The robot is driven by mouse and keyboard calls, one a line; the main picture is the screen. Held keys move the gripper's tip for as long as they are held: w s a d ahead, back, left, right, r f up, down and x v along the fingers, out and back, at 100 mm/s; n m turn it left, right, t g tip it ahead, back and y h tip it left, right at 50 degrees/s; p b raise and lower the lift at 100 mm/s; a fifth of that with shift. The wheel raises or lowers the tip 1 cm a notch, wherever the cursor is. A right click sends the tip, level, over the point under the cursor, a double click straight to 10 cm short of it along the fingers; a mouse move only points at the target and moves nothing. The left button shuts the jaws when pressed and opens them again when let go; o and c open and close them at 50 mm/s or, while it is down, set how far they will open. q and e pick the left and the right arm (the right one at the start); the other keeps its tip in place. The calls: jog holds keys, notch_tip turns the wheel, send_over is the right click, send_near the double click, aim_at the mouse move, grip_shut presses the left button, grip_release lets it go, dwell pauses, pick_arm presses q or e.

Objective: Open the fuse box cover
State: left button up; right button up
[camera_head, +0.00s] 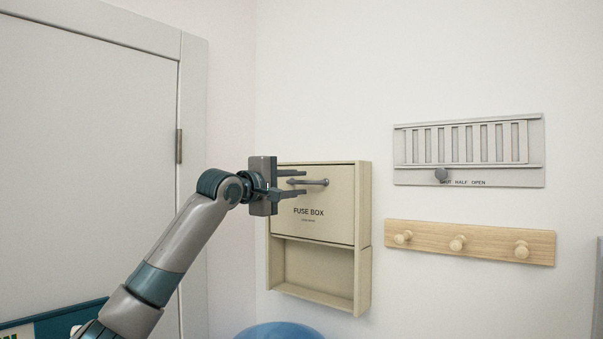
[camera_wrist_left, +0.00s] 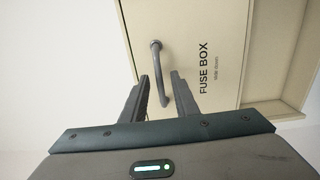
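The beige fuse box (camera_head: 364,230) hangs on the wall. Its flat cover (camera_head: 335,215), lettered FUSE BOX, is over the upper part; the lower part is an open, empty recess. A grey bar handle (camera_head: 318,182) runs level across the upper cover. My left gripper (camera_head: 304,183) is open at the handle, one finger above it and one below. In the left wrist view the handle (camera_wrist_left: 157,65) reaches into the gap between the parted fingers (camera_wrist_left: 161,80); whether a finger touches it I cannot tell. Small lettering on the cover (camera_wrist_left: 225,30) reads "slide down". My right gripper is not in view.
Right of the box are a grey slatted panel (camera_head: 535,150) with a dark knob (camera_head: 441,175) and a wooden peg rail (camera_head: 485,243). A grey door (camera_head: 80,150) stands at left. A blue rounded thing (camera_head: 280,331) is below the box.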

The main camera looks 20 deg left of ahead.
pick_arm(q)
jog(key=shift+p+x, duration=0.45)
jog(key=shift+x, duration=0.65)
grip_shut()
dwell(0.8)
